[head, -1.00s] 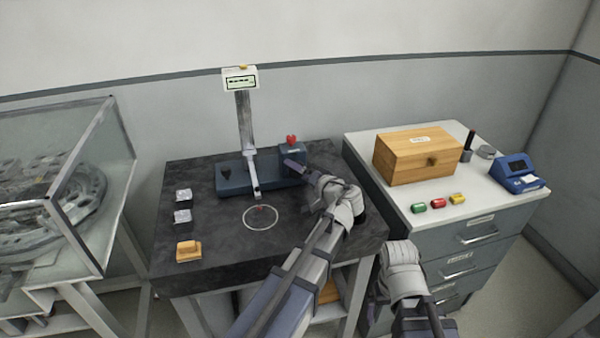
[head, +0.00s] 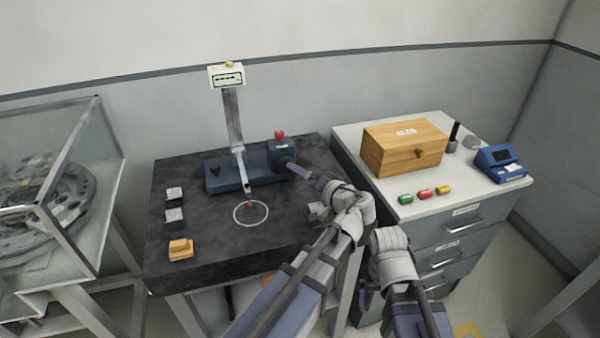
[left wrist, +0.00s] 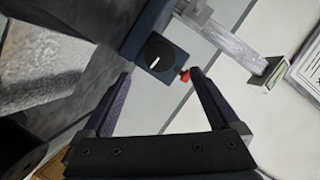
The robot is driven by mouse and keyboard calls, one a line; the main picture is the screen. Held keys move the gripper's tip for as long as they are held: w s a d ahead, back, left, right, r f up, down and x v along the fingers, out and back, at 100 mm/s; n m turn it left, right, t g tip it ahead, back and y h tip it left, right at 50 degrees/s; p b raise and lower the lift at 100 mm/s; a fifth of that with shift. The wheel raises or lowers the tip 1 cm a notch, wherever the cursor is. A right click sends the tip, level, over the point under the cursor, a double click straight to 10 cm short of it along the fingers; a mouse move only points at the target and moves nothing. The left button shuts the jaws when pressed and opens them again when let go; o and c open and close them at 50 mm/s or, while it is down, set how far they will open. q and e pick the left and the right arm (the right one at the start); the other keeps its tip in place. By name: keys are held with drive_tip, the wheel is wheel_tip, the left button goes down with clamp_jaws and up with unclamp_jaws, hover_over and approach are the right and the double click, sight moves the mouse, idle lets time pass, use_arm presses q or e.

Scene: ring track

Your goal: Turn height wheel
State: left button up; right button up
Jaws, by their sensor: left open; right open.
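The height wheel is a round black knob (left wrist: 156,53) with a white mark, on the end of a dark blue housing (head: 283,150) with a red button on top. My left gripper (left wrist: 162,72) is open, with its two fingers apart and the knob just beyond and between the tips; no contact shows. In the head view my left gripper (head: 300,172) points at the housing's right side and hides most of the knob. The stand's column carries a display (head: 227,78). My right gripper (head: 368,290) is low at the right, its fingers mostly hidden.
The dark bench (head: 195,265) also bears two grey blocks and an orange block (head: 180,249) at the left. A drawer cabinet (head: 465,225) at the right holds a wooden box (head: 404,148), three coloured pieces and a blue device (head: 499,163). A glass case (head: 60,190) stands at the left.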

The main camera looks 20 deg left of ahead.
use_arm(q)
drive_tip(key=a+r+n+g+h+p, duration=0.2)
drive_tip(key=a+n+g+h+p, duration=0.3)
drive_tip(key=p, duration=0.7)
drive_tip(key=n+h+p, duration=0.3)
drive_tip(key=h+p, duration=0.3)
drive_tip(key=p, duration=0.3)
approach(285, 162)
drive_tip(key=x, duration=0.2)
drive_tip(key=shift+f, duration=0.3)
drive_tip(key=shift+w, duration=0.1)
drive_tip(key=b+x, duration=0.7)
drive_tip(key=shift+w+f, duration=0.2)
drive_tip(key=shift+f, duration=0.15)
